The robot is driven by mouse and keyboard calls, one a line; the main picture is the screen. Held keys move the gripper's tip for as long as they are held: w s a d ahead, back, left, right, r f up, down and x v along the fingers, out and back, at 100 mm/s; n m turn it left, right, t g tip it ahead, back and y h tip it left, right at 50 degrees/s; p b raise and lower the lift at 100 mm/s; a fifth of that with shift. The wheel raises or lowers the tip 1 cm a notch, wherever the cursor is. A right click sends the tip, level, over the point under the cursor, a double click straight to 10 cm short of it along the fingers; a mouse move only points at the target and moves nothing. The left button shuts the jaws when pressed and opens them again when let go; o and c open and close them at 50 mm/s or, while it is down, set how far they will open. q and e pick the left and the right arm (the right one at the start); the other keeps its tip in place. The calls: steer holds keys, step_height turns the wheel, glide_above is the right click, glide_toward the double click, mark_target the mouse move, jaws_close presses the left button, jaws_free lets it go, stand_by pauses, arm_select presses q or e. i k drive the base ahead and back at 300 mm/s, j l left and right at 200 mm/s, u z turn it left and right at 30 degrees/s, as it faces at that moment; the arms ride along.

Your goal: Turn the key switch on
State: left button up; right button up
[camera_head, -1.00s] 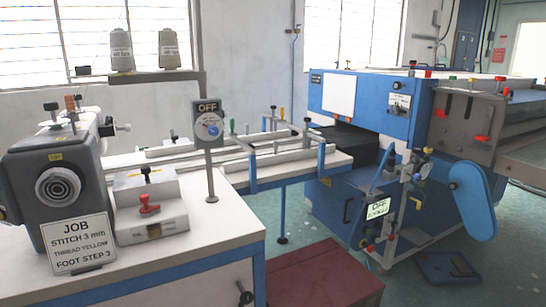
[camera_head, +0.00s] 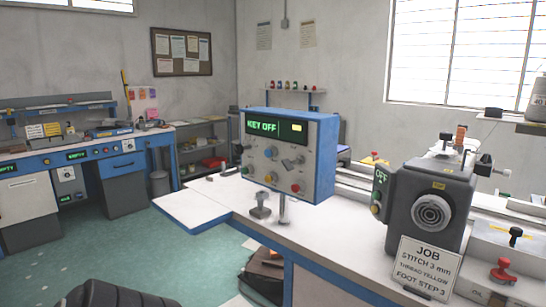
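A blue and grey control box (camera_head: 288,155) stands on a post on the white worktop, in the middle of the head view. Below are several knobs and buttons, including a red one (camera_head: 295,188) and a grey slanted one (camera_head: 291,164). Which one is the key switch is too small to tell. Neither of my grippers is in view.
Right of the box stands a dark grey sewing machine head (camera_head: 430,205) with a job sign (camera_head: 424,266). The white worktop (camera_head: 330,238) has free room before the box. A blue-edged bench (camera_head: 60,158) stands at left. A dark rounded shape (camera_head: 115,293), unclear, is at bottom left.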

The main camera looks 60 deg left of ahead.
mark_target(288, 165)
steer(key=u, duration=1.25)
